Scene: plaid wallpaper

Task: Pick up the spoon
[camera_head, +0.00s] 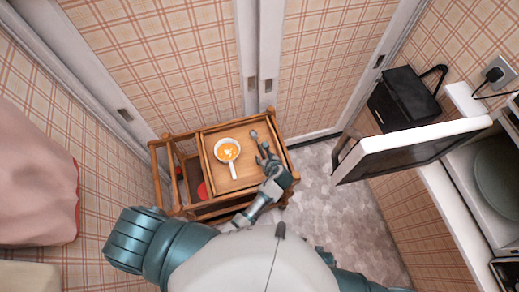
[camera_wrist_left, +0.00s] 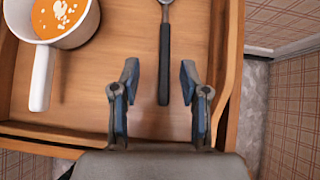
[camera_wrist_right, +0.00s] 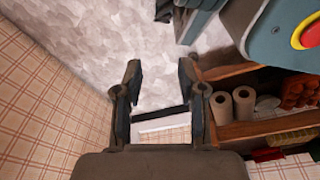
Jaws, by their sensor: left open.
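The spoon (camera_head: 254,135) lies on a wooden tray top (camera_head: 215,189) of a small cart, with its head towards the far side. In the left wrist view its dark handle (camera_wrist_left: 164,65) points back between my fingers, and its metal head is cut off by the top edge. My left gripper (camera_head: 264,153) is open over the tray, with one finger on each side of the handle's end (camera_wrist_left: 159,76). It is not closed on the spoon. My right gripper (camera_wrist_right: 160,70) shows open and empty in the right wrist view, over the grey floor.
A white pan of orange soup (camera_head: 227,150) stands left of the spoon, its handle (camera_wrist_left: 41,80) towards me. The tray has a raised wooden rim (camera_wrist_left: 228,75). An open appliance door (camera_head: 410,145) and a black box (camera_head: 404,98) are to the right. Paper rolls (camera_wrist_right: 222,107) sit on a lower shelf.

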